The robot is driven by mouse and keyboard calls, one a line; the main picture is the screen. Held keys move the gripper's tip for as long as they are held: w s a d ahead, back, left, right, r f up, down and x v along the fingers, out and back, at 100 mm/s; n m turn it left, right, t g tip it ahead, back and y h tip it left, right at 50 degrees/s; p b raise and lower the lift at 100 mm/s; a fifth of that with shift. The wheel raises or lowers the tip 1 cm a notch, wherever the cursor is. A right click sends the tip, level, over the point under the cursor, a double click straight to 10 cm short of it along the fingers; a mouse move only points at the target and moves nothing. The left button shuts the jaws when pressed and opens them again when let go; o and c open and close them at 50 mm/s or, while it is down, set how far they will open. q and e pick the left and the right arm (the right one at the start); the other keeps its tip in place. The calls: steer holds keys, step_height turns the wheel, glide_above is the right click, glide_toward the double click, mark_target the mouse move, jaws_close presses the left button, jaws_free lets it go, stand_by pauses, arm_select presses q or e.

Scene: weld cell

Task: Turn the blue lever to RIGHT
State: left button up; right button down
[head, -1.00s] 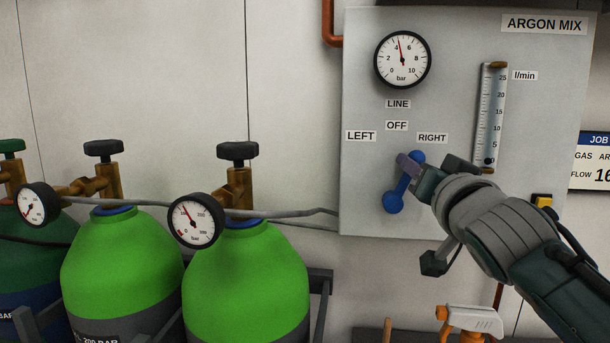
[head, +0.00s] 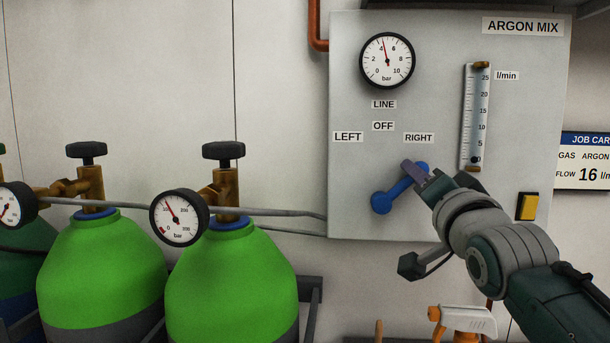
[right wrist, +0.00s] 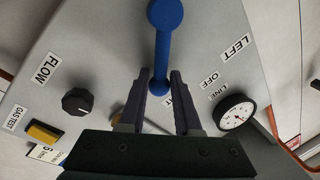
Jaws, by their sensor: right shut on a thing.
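The blue lever (head: 398,193) is on the grey panel (head: 350,180). Its round hub is at lower left and its arm slants up to the right, below and left of the RIGHT label (head: 418,138). My right gripper (head: 416,174) is shut on the outer end of the lever and hides part of it. In the right wrist view, the blue lever (right wrist: 163,45) runs down between the two dark fingers of my right gripper (right wrist: 161,76). The OFF label (head: 383,126) and LEFT label (head: 348,136) are above the hub. My left gripper is not in view.
A pressure gauge (head: 387,61) is above the labels and a flow tube (head: 476,120) is to the right. A yellow button (head: 528,206) and, in the right wrist view, a black knob (right wrist: 77,101) are on the panel. Green cylinders (head: 230,280) stand at left.

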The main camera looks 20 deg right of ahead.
steer(key=shift+d+r, duration=0.1)
steer(key=shift+r, duration=0.05)
steer(key=c, duration=0.8)
jaws_free()
steer(key=b+v, duration=0.1)
steer(key=v, duration=0.9)
steer(key=shift+s, duration=0.1)
